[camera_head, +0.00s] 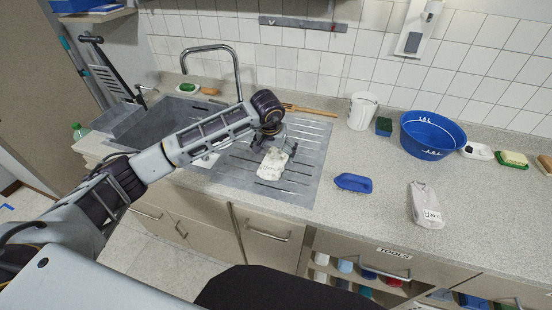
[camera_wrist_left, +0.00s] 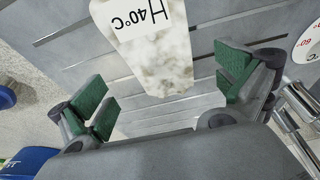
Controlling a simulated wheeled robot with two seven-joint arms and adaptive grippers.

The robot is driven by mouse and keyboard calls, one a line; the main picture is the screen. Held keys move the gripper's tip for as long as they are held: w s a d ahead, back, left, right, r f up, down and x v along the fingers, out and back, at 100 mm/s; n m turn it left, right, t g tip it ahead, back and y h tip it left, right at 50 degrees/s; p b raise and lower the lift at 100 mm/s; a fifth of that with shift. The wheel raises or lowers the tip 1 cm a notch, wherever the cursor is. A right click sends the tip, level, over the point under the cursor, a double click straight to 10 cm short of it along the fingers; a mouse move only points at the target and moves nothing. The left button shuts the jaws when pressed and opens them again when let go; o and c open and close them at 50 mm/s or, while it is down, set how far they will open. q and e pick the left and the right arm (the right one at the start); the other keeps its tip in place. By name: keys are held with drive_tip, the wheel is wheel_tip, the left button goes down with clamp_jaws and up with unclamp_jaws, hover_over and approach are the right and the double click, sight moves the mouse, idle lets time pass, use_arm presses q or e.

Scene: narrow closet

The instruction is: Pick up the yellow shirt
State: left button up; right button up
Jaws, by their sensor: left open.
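A folded, cream-white shirt with faint yellowish blotches (camera_head: 273,163) lies on the metal drainboard. No strongly yellow shirt shows. In the left wrist view the shirt (camera_wrist_left: 155,60) bears a white tag reading "H 40°C", its near end between the finger pads. My left gripper (camera_head: 272,137) hangs over the shirt's far end, with the arm coming in from the left. In the left wrist view the gripper (camera_wrist_left: 166,86) is open, its green pads apart on either side of the shirt, with nothing held. My right gripper is not in view.
A grey folded shirt with a label (camera_head: 426,205) lies on the counter at right. A blue basin (camera_head: 432,136), white pail (camera_head: 362,111) and tap (camera_head: 211,48) stand behind. The front counter is mostly clear.

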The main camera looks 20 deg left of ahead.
sight(276, 156)
use_arm(q)
drive_tip(key=x, duration=0.2)
drive_tip(key=shift+f, duration=0.55)
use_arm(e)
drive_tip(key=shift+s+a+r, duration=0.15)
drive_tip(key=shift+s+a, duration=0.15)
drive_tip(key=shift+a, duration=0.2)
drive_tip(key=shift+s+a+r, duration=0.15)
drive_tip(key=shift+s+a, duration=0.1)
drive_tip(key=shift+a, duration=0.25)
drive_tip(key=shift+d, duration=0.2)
